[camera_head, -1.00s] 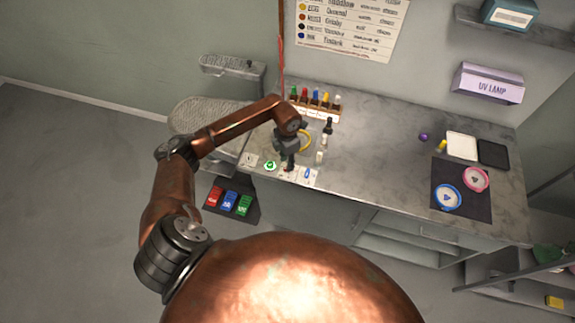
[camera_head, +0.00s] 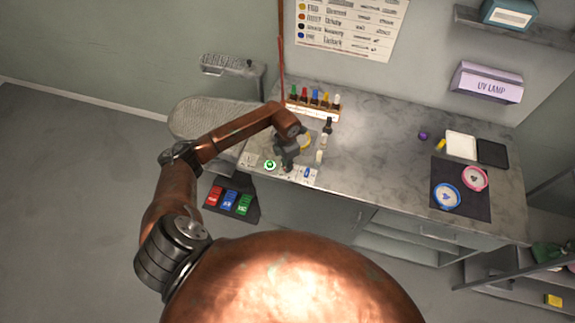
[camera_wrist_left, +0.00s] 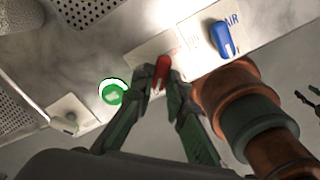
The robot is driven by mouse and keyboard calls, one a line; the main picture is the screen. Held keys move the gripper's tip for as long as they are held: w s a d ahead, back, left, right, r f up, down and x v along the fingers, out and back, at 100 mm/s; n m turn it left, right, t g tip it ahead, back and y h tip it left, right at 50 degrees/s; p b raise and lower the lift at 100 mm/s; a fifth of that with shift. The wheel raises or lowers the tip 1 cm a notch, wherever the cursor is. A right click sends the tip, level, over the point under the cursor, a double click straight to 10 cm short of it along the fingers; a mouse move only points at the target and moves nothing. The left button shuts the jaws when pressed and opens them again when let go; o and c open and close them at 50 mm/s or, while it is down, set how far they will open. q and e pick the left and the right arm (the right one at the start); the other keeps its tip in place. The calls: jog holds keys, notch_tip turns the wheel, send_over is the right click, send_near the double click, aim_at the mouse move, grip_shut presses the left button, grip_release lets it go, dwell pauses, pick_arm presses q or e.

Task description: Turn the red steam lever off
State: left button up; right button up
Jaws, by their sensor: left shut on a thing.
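The red steam lever (camera_wrist_left: 161,70) is on a pale plate on the counter front, between my left fingertips in the left wrist view. My left gripper (camera_wrist_left: 159,84) is shut on the lever, with one finger on each side of it. In the head view my left gripper (camera_head: 287,163) is low over the row of controls at the counter's front edge and hides the red lever there.
A blue lever (camera_wrist_left: 222,40) marked AIR is close to the right of the red one. A green round button (camera_wrist_left: 113,93) is to the left, with a pale switch (camera_wrist_left: 66,121) beyond it. Several bottles (camera_head: 315,97) stand behind my gripper. The counter's middle is clear.

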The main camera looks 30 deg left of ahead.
pick_arm(q)
jog(key=shift+n, duration=0.3)
grip_shut()
jog(key=n, duration=0.7)
jog(key=shift+d+n, duration=0.15)
jog(key=shift+n, duration=0.55)
jog(key=o, duration=0.8)
grip_release()
